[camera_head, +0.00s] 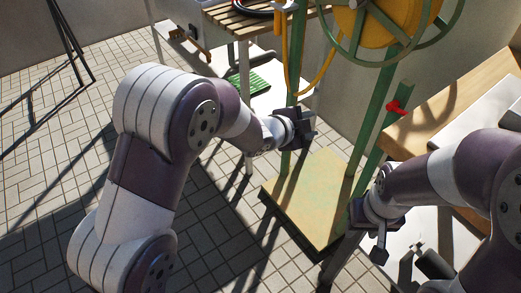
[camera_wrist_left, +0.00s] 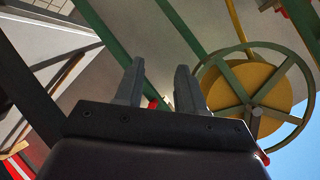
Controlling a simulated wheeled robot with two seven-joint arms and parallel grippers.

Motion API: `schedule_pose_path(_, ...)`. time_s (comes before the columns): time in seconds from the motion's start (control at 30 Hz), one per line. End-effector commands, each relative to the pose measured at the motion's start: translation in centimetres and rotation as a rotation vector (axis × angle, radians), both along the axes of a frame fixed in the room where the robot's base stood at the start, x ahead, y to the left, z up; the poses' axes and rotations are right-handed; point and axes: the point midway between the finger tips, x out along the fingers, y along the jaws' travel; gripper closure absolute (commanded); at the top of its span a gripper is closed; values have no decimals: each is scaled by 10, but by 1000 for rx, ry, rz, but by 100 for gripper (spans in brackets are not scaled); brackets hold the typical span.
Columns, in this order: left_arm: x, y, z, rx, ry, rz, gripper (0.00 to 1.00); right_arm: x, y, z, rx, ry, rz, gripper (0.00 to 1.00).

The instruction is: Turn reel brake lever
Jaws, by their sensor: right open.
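The reel (camera_head: 392,25) has a yellow drum and a green spoked wheel, at the top right of the head view on a green frame. It also shows at right in the left wrist view (camera_wrist_left: 253,88). A small red handle (camera_head: 397,107), which looks like the brake lever, sits on a green post below the reel. My left gripper (camera_head: 308,125) is open and empty beside a green post, left of the red handle and apart from it. A bit of red (camera_wrist_left: 153,104) shows between its fingers in the wrist view. My right gripper (camera_head: 368,235) is open, below the handle.
A yellowish base plate (camera_head: 318,200) lies under the reel frame. A yellow hose (camera_head: 320,75) hangs from the reel's left side. A wooden bench (camera_head: 440,105) stands at right. A slatted table (camera_head: 240,18) stands behind. Tiled floor at left is mostly clear.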

Motion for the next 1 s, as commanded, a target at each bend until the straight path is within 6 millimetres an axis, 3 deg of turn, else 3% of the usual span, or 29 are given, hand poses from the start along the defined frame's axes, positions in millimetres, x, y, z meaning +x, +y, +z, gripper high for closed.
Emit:
schedule_pose_path(0.2,-8,53,-28,-2,161,204,61,0,0,-18,0,0,0,57)
schedule_pose_path(0.43,-24,96,-49,-15,304,384,61,0,0,-28,0,0,0,57)
schedule_pose_path(0.6,-31,111,-54,-22,354,448,61,0,0,-31,0,0,0,57)
schedule_pose_path(0.9,-33,113,-55,-22,364,459,61,0,0,-30,0,0,0,57)
schedule_pose_path(1.0,-33,113,-55,-22,364,459,94,0,0,-30,0,0,0,57)
